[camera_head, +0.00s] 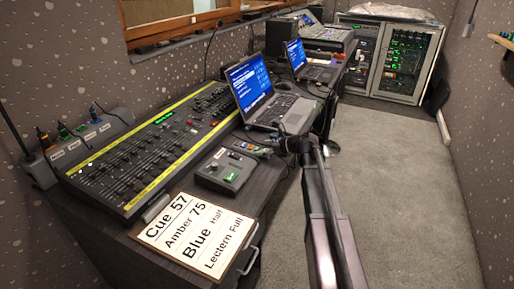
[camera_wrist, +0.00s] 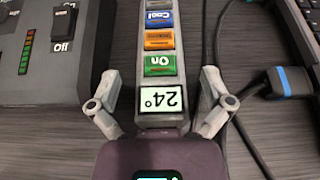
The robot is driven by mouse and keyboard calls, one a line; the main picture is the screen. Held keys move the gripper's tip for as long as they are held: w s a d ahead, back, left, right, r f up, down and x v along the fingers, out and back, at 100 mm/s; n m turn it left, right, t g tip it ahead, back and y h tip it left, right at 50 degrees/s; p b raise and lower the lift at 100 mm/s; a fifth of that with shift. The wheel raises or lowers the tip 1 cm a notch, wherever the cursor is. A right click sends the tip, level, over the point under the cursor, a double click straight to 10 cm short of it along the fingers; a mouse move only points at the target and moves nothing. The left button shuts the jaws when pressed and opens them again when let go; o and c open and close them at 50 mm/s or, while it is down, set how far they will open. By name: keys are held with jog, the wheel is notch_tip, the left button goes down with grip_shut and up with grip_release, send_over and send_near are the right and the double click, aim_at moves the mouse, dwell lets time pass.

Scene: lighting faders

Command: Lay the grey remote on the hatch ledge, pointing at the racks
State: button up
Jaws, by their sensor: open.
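The grey remote (camera_wrist: 161,122) lies on the dark desk in the wrist view, with a 24° display and green, orange and blue buttons. It also shows small on the desk (camera_head: 250,148) in the head view, beside the laptop. My gripper (camera_wrist: 160,82) is open, its fingers on either side of the remote's display end with gaps between. In the head view my gripper (camera_head: 288,147) is low over the desk, just right of the remote. The hatch ledge (camera_head: 185,38) runs beneath the wood-framed opening at the back. The racks (camera_head: 405,62) stand at the far right.
A switch box (camera_head: 225,170) sits close to the remote. The mixing desk (camera_head: 150,145), cue card (camera_head: 195,235) and two laptops (camera_head: 262,95) crowd the desk. In the wrist view a cable with a blue-banded plug (camera_wrist: 288,82) lies right of the remote. The carpet (camera_head: 385,150) is clear.

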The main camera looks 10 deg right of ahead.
jog(key=p+v, duration=0.3)
jog(key=v, duration=0.7)
jog(key=shift+r, duration=0.1)
dwell(0.4)
